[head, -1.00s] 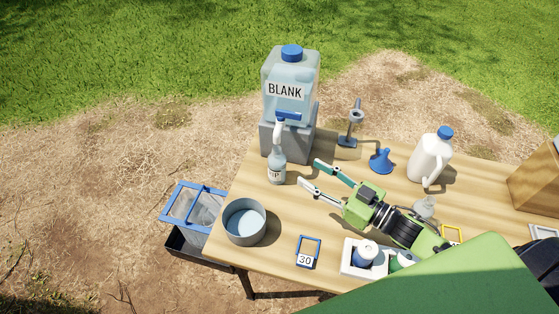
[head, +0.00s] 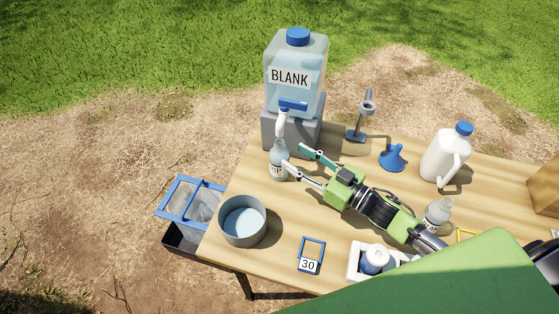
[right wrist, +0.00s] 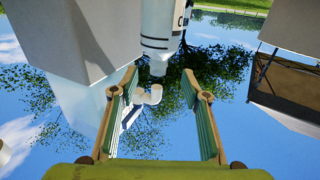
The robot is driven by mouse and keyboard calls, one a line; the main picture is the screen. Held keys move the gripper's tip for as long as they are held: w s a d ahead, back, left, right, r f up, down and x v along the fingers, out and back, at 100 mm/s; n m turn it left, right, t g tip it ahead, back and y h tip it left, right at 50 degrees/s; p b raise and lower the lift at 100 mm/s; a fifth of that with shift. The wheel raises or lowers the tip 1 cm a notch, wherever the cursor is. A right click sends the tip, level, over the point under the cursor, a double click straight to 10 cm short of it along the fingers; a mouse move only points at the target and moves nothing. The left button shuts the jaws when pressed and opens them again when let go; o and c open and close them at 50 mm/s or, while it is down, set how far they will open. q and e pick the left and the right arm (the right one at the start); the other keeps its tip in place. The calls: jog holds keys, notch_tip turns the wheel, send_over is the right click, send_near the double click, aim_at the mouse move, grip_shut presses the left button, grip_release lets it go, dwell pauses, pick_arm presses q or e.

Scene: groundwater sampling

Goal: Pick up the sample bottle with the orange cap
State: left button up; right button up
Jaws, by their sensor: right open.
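I see no orange cap in either view. My right gripper (head: 295,157) is open. Its fingertips are close to the right side of this bottle, and I cannot tell if they touch it. In the right wrist view the open fingers (right wrist: 159,74) point towards the bottle's neck. A white-capped bottle (head: 374,259) sits in a white tray (head: 357,273), partly hidden by my arm. My left gripper is not in view.
The BLANK tank (head: 295,72) stands on a grey block behind the bottle. A metal bowl (head: 243,234), a frame marked 30 (head: 311,255), a blue funnel (head: 393,158), a metal stand (head: 362,115), a white jug (head: 446,157) and a small clear bottle (head: 437,212) are on the table.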

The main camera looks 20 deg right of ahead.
aim_at(284, 149)
jog(key=p+x, duration=0.1)
jog(key=x, duration=0.5)
jog(key=shift+w+d, duration=0.1)
jog(key=shift+w, duration=0.05)
jog(key=shift+w+a, duration=0.35)
jog(key=shift+w, duration=0.05)
jog(key=shift+s, duration=0.1)
grip_shut()
